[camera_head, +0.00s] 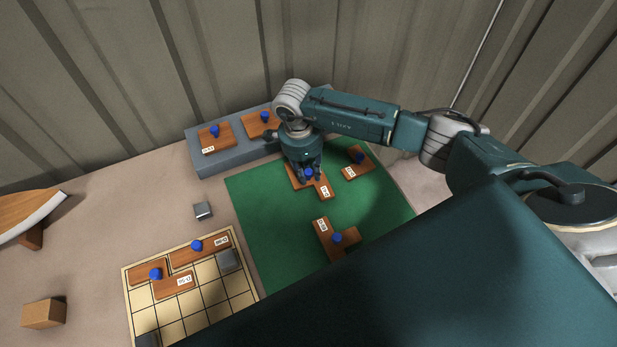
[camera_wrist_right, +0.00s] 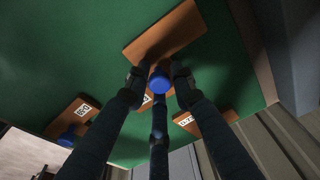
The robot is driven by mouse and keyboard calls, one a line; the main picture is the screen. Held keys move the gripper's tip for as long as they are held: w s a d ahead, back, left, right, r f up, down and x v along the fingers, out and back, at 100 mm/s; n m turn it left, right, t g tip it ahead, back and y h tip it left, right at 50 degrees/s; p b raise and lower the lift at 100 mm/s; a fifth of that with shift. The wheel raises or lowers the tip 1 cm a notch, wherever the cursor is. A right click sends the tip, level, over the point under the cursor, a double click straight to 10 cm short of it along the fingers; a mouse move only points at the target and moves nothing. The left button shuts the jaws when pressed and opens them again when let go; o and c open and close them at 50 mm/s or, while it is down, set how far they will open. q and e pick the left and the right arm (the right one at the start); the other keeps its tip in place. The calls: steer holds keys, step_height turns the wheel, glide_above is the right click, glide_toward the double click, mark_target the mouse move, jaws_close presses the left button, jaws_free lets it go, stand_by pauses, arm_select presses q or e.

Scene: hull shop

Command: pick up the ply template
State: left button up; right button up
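Several brown ply pieces with blue knobs and white labels are in view. One ply template (camera_head: 322,189) lies on the green mat (camera_head: 280,230) under my right gripper (camera_head: 305,176). In the right wrist view, its board (camera_wrist_right: 170,30) extends beyond the fingertips. Its blue knob (camera_wrist_right: 159,83) sits between the fingers of my right gripper (camera_wrist_right: 159,84). The fingers look slightly apart around the knob; firm contact cannot be seen. The board appears to rest on the mat. The gripper hides part of it. My left gripper is out of view.
More ply pieces lie on the mat, at right (camera_head: 358,163) and front (camera_head: 325,236). Others sit on the grey ledge (camera_head: 222,172) and the gridded board (camera_head: 205,300). A small grey block (camera_head: 203,210) and a wooden block (camera_head: 43,313) stand on the table. A corrugated wall is behind.

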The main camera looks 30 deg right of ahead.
mark_target(308, 171)
jaws_close()
steer(key=shift+r, duration=0.15)
step_height(308, 171, up, 20)
steer(key=b, duration=0.4)
steer(key=shift+b, duration=0.4)
